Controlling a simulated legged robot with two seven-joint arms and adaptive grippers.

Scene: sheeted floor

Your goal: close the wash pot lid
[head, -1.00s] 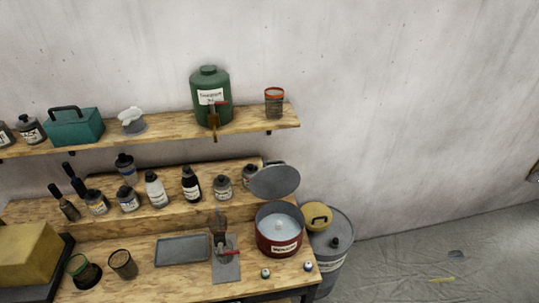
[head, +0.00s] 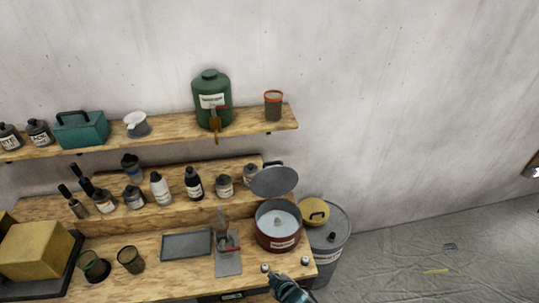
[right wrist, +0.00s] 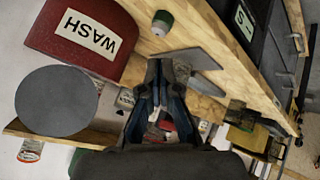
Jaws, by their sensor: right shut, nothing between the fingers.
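The wash pot (head: 279,238) is dark red with a white label and stands at the right end of the wooden bench. Its grey round lid (head: 274,181) is open, tilted up at the back of the pot. In the right wrist view the pot (right wrist: 50,45) reads WASH and the lid (right wrist: 57,101) shows as a grey disc at the left. My right gripper (head: 270,270) is at the bench's front edge, in front of and below the pot, apart from it. It is shut and empty; its fingers (right wrist: 158,90) also show in the right wrist view. My left gripper is not in view.
Two small knobs, one (head: 305,261) right of my gripper, sit by the bench front. A grey tray (head: 186,245) and a metal stand (head: 228,263) are left of the pot. A grey drum (head: 332,240) stands right of the bench. Bottles line the step behind.

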